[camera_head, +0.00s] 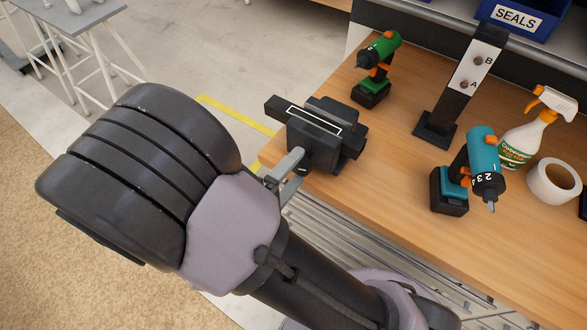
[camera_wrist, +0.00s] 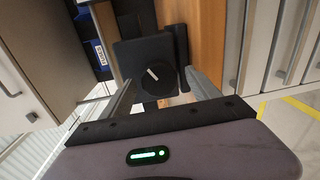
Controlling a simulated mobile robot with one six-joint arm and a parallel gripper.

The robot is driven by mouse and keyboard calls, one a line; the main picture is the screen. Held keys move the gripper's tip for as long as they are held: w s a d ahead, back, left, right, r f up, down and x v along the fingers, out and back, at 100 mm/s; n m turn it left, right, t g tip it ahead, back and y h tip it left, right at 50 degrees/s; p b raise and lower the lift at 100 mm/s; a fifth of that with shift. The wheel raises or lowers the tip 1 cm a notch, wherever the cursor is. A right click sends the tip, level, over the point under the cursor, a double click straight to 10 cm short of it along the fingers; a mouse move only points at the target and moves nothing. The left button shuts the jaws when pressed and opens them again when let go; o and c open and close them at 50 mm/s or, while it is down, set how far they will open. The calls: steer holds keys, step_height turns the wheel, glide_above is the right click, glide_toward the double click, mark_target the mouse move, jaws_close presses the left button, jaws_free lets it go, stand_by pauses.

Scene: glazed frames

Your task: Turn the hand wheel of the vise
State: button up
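The black vise (camera_head: 312,143) stands at the near left corner of the wooden bench, with a white outline on its top. In the wrist view its front face shows a round dark hand wheel (camera_wrist: 157,76) with a slanted white mark. My gripper (camera_wrist: 160,80) is open, with one grey finger on each side of the wheel in that view. In the head view my gripper (camera_head: 286,166) points at the vise's near side, and its fingertips are close to it. I cannot tell whether the fingers touch the wheel. The wheel is hidden in the head view.
A green drill (camera_head: 378,62), a teal drill (camera_head: 483,160), a black stand (camera_head: 455,100) marked A and B, a spray bottle (camera_head: 527,135) and a tape roll (camera_head: 553,182) stand on the bench (camera_head: 385,165). A blue SEALS bin (camera_head: 535,14) is behind.

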stand_by(0.4)
steer(key=shift+s+a+r, duration=0.1)
steer(key=shift+s+a, duration=0.05)
steer(key=shift+a, duration=0.05)
steer(key=p+v, duration=0.4)
steer(key=v, duration=1.3)
steer(key=shift+p, duration=0.3)
